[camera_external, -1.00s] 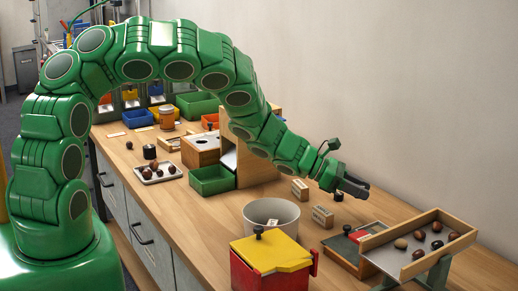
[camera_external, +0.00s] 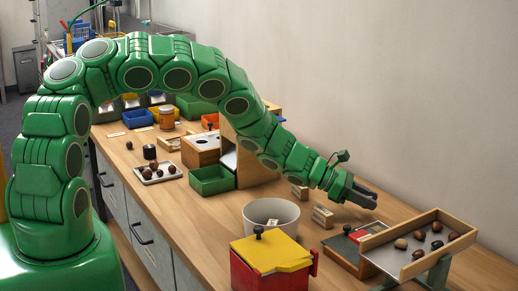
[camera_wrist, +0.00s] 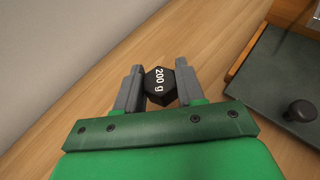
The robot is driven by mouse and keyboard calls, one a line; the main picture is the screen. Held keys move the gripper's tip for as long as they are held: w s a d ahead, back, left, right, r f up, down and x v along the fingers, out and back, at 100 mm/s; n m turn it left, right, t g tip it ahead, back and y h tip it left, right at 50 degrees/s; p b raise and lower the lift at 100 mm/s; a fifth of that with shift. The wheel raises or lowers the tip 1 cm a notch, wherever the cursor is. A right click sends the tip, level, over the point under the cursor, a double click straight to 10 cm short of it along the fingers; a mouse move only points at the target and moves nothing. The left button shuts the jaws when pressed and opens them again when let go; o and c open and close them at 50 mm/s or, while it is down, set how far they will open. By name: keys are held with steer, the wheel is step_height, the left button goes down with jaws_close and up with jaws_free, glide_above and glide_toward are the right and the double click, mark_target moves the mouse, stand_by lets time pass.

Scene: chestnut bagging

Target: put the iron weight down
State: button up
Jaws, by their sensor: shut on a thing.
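The iron weight (camera_wrist: 160,87) is a small black hexagonal piece marked "200 g". It sits between the two grey fingers of my gripper (camera_wrist: 160,70) in the wrist view, with bare wood beneath. In the external view my gripper (camera_external: 368,198) is low over the right part of the wooden table (camera_external: 400,203), behind the sloped tray. The weight cannot be made out there. I cannot tell whether its underside touches the table.
A sloped wooden tray (camera_external: 388,262) with several chestnuts stands in front of my gripper. A dark green plate with a black knob (camera_wrist: 300,110) lies to the right in the wrist view. A white bowl (camera_external: 252,220) and a red box with yellow lid (camera_external: 270,252) stand left. The wall is behind.

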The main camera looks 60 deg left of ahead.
mark_target(365, 217)
steer(key=shift+w+f, duration=0.15)
steer(key=shift+f, duration=1.45)
steer(key=shift+f, duration=0.2)
steer(key=o, duration=1.2)
steer(key=shift+r, duration=0.2)
steer(key=shift+v, duration=6.05)
steer(key=shift+f, duration=0.1)
